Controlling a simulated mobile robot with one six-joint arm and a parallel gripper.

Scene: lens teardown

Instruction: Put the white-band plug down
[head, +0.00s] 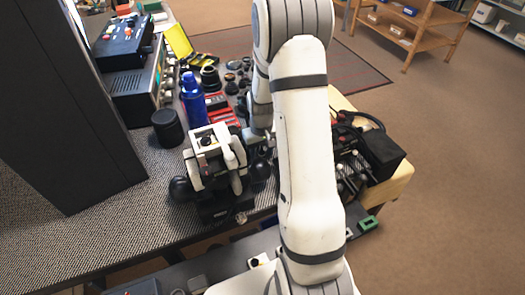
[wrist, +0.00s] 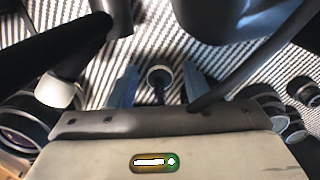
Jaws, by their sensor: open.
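In the wrist view, the two blue-grey fingers of my gripper (wrist: 158,88) stand apart, open. Between them is a small dark plug with a white ring (wrist: 159,72) around its end, which I take to be the white-band plug. A gap shows on each side of it, so neither finger seems to touch it. It appears to be over or on the striped surface (wrist: 95,66); whether it rests there I cannot tell. In the head view, my gripper (head: 258,138) is mostly hidden behind my arm and the plug cannot be made out.
The bench holds a blue bottle (head: 194,103), a black cylinder (head: 167,128), a white-and-black device (head: 212,165), and several dark lens parts (head: 210,77). In the wrist view, a lens (wrist: 22,125) lies at left and dark rings (wrist: 301,92) at right. A black bar (wrist: 55,48) crosses the upper left.

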